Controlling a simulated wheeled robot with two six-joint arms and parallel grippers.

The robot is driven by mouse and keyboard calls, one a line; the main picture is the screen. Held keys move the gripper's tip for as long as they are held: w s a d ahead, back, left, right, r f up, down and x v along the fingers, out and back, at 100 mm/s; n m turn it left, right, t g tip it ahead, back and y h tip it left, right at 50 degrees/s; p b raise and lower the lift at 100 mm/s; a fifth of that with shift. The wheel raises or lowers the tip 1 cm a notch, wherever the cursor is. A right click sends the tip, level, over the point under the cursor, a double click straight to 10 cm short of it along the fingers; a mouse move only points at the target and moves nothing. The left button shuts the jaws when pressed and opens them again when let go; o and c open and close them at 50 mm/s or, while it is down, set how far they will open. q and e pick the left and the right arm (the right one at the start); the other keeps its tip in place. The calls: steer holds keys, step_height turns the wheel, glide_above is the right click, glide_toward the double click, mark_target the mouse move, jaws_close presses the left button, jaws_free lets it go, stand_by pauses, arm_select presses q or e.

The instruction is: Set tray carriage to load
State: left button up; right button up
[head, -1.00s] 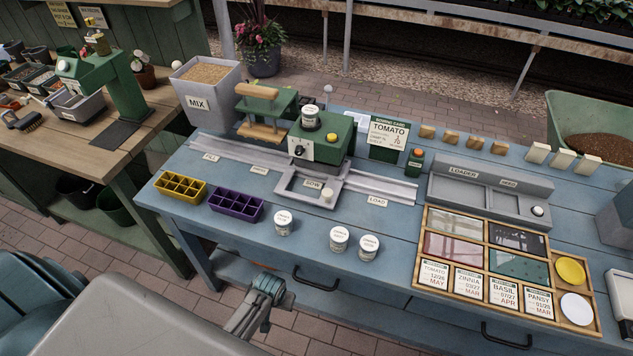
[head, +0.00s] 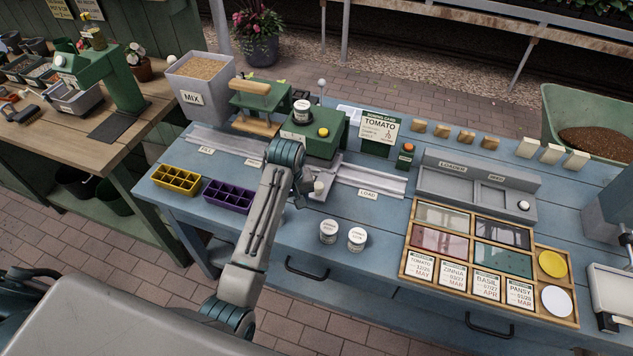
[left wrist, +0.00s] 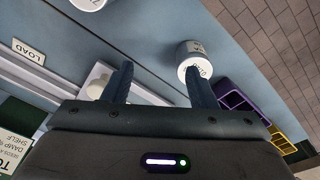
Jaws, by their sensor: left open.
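The grey tray carriage (head: 329,176) sits on the rail by the green seeder, on the side toward the LOAD label (head: 367,194). My left arm hides much of it. Its pale knob (head: 318,187) shows just right of my left gripper (head: 301,194), which points down over the bench. In the left wrist view my left gripper (left wrist: 160,82) is open with nothing between its fingers. The knob (left wrist: 95,89) lies beside the left-hand finger, outside the gap; I cannot tell if they touch. The carriage edge (left wrist: 148,94) shows behind the fingers. My right gripper is not in view.
A white jar (left wrist: 193,55) is close to the other finger. Two jars (head: 328,231) (head: 357,239) stand at the bench front. Purple (head: 229,195) and yellow (head: 176,179) cell trays are to the left. The grey loader (head: 475,185) and wooden seed tray (head: 405,293) are right.

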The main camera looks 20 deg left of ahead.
arm_select(q)
step_height(320, 180, up, 7)
steer(key=n+g, duration=0.1)
steer(key=n, duration=0.1)
glide_above(319, 185)
step_height(319, 185, down, 9)
steer(key=p, duration=0.3)
steer(key=shift+r, duration=0.1)
steer(key=shift+f, duration=0.65)
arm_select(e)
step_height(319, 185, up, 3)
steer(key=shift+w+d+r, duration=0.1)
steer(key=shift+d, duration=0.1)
arm_select(q)
steer(key=shift+c, duration=1)
jaws_close()
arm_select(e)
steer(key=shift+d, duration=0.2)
